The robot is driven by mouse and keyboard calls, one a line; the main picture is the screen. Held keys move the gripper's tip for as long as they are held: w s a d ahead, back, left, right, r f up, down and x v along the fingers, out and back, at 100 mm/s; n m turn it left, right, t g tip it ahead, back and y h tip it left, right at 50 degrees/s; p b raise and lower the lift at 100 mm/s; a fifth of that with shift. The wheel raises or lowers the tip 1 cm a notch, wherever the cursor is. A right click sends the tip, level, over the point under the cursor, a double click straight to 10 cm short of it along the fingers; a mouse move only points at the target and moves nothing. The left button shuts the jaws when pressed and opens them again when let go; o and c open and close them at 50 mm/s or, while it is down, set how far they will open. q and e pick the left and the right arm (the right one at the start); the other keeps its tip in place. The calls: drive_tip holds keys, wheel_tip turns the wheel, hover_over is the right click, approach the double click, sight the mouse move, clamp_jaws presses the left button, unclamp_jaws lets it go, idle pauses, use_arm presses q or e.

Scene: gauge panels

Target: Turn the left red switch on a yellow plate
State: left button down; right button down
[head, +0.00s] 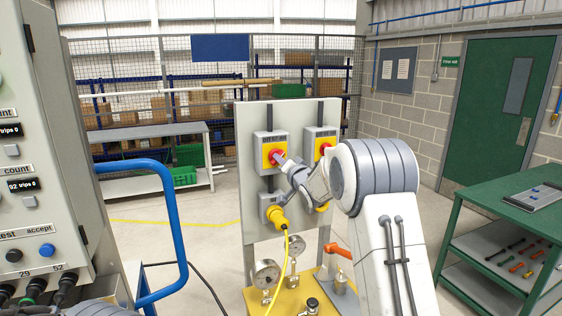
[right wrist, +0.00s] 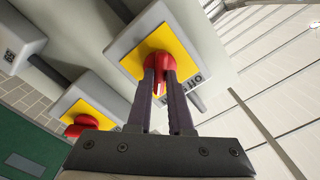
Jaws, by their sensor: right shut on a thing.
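The left red switch (head: 277,157) sits on a yellow plate (head: 267,151) on a grey box, on the upright panel. My right gripper (head: 283,163) is at this switch. In the right wrist view, the two dark fingers (right wrist: 163,82) are shut on the red switch (right wrist: 158,62), one on each side of its handle. The fingers hide part of it. The yellow plate (right wrist: 133,54) shows around it. My left gripper is not in view.
A second red switch on a yellow plate (right wrist: 100,112) is close beside; my arm partly covers it in the head view. Below are a yellow plug (head: 279,218) with a cable, and gauges (head: 265,273). A blue rail (head: 172,215) and grey cabinet (head: 45,130) stand left, a green bench (head: 492,203) right.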

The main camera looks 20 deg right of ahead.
drive_tip(key=shift+d, duration=0.1)
idle(0.3)
drive_tip(key=c, duration=0.8)
unclamp_jaws()
drive_tip(key=shift+s, duration=0.1)
drive_tip(key=s+b, duration=0.5)
drive_tip(key=s, duration=0.5)
drive_tip(key=shift+s+d, duration=0.15)
